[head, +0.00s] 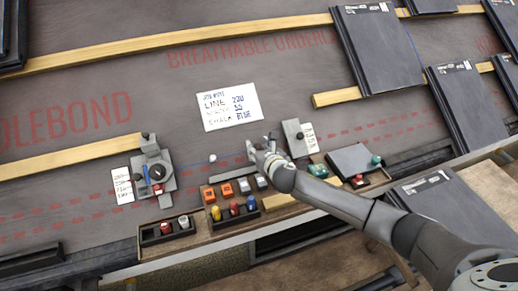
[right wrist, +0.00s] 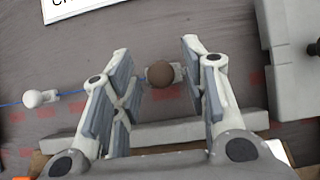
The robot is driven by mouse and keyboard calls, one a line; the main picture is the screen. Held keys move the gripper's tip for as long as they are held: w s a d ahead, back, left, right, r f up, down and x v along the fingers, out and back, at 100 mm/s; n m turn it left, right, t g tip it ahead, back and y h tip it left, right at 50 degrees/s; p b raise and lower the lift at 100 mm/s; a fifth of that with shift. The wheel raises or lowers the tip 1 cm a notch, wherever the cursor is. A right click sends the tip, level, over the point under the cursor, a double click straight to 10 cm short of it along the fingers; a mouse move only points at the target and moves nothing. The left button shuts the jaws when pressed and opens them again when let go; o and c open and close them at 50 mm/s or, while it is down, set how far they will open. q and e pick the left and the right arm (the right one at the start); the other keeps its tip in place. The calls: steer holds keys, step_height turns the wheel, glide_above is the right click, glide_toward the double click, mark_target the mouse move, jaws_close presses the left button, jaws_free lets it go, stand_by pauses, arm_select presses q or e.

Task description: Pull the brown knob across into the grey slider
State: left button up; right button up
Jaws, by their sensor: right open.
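The brown knob (right wrist: 160,74) is round and sits between the two fingertips of my right gripper (right wrist: 156,62) in the right wrist view. The fingers are apart, with gaps visible beside the knob. A blue line runs from the white ball (right wrist: 36,98) toward the knob. A grey block (right wrist: 292,60), which may be the grey slider, stands to the right of the fingers; in the head view it is the grey plate (head: 292,146) with a dark peg. In the head view my right gripper (head: 262,148) hides the knob. My left gripper is out of view.
A grey bar (right wrist: 180,133) lies just below the knob. A tool tray (head: 233,216) with several coloured pieces is in front. A grey reel device (head: 153,172) stands at left; a white note (head: 229,105) lies behind. Dark tiles (head: 382,50) lie at right.

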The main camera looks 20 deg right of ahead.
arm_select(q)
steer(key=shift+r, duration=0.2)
arm_select(e)
steer(key=shift+w, duration=0.15)
jaws_close()
steer(key=shift+d, duration=0.3)
steer(key=shift+w+d+p, duration=0.1)
steer(key=shift+d+p, duration=0.7)
steer(key=shift+d, duration=1.25)
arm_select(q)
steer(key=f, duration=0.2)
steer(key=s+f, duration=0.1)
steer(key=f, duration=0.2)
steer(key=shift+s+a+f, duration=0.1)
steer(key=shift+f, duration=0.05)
arm_select(e)
jaws_free()
